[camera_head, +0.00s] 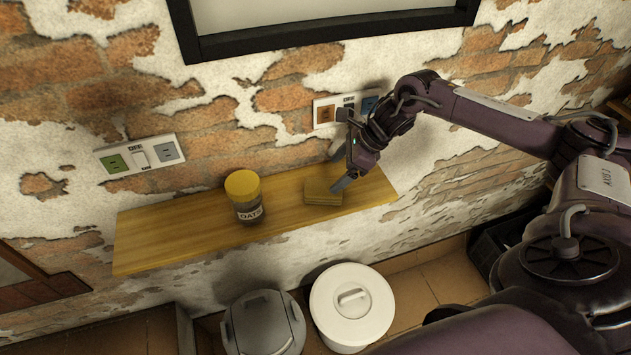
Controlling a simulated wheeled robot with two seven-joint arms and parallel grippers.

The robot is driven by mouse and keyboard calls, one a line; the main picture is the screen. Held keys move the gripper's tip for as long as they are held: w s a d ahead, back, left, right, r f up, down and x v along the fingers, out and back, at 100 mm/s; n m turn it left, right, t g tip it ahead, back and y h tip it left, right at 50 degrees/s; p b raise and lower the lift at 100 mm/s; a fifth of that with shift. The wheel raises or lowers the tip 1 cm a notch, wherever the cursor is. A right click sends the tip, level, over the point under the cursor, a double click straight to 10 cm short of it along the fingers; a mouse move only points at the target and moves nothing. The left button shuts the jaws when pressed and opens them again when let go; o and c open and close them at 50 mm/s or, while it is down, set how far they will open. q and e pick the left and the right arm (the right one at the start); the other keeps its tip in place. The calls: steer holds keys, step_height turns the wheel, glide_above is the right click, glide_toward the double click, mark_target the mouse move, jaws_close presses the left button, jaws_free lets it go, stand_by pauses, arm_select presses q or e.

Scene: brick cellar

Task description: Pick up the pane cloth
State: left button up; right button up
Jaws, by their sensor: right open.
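The pane cloth looks to be the folded, yellow-brown stack (323,193) lying on the right part of the wooden wall shelf (180,232). My right gripper (338,172) comes in from the right above the shelf. Its jaws are open, and a fingertip is at the right edge of the cloth. I cannot tell whether it touches the cloth. My left gripper is not in view.
A jar labelled OATS with a yellow lid (242,184) stands on the shelf left of the cloth. Socket plates (140,155) are on the brick wall behind. Below stand a white lidded bin (352,308) and a grey bin (263,325). The shelf's left part is clear.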

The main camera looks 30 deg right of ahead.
mark_target(324, 187)
steer(key=a+f+p, duration=0.2)
steer(key=shift+a+f+p, duration=0.2)
steer(key=shift+f+p, duration=0.2)
steer(key=x, duration=0.2)
steer(key=shift+w+f+p, duration=0.3)
steer(key=shift+p, duration=0.1)
steer(key=shift+w+a+f, duration=0.1)
steer(key=shift+a+f, duration=0.05)
steer(key=shift+f, duration=0.2)
steer(key=c, duration=1)
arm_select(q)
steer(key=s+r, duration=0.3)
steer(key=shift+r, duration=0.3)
arm_select(e)
steer(key=shift+o, duration=0.2)
steer(key=shift+r, duration=0.1)
